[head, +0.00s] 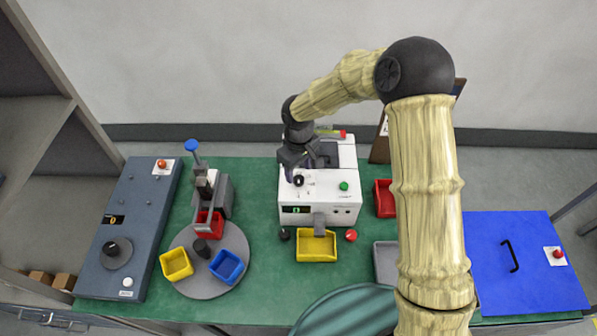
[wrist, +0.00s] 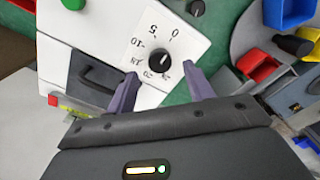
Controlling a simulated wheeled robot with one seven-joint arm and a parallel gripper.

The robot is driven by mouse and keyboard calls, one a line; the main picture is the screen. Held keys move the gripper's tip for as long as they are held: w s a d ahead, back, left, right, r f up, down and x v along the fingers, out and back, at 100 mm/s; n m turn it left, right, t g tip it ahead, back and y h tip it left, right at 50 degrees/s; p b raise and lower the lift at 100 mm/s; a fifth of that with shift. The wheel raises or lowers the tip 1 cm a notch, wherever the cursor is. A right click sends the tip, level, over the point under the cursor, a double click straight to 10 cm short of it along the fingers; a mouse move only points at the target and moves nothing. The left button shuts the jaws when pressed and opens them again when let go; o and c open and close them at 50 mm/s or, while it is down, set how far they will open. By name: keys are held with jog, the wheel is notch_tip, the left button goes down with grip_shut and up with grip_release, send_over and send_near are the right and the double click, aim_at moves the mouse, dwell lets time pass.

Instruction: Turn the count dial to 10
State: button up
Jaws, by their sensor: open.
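The count dial is a small black knob (wrist: 160,61) on the white machine's face, with numbers printed around it, including 0, 5 and 10. A light mark on the knob points roughly toward the 0 side, but I cannot read it exactly. In the head view the dial (head: 298,181) sits on the white machine (head: 333,190), just below my gripper (head: 297,168). In the wrist view my gripper (wrist: 163,76) is open, with its two purple fingertips on either side of the dial's near edge. I cannot tell whether they touch it. The machine's green display (head: 295,209) seems to read 0.
A green button (head: 344,186) is right of the dial. A yellow bin (head: 316,246) stands in front of the machine. To the left are a turntable (head: 205,286) with coloured bins, a press (head: 222,190) and a grey console (head: 130,230). A blue panel (head: 530,280) lies at right.

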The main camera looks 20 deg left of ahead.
aim_at(299, 178)
jog(key=shift+f+p, duration=0.35)
jog(key=shift+f, duration=1.4)
jog(key=shift+c, duration=0.2)
jog(key=c, duration=0.9)
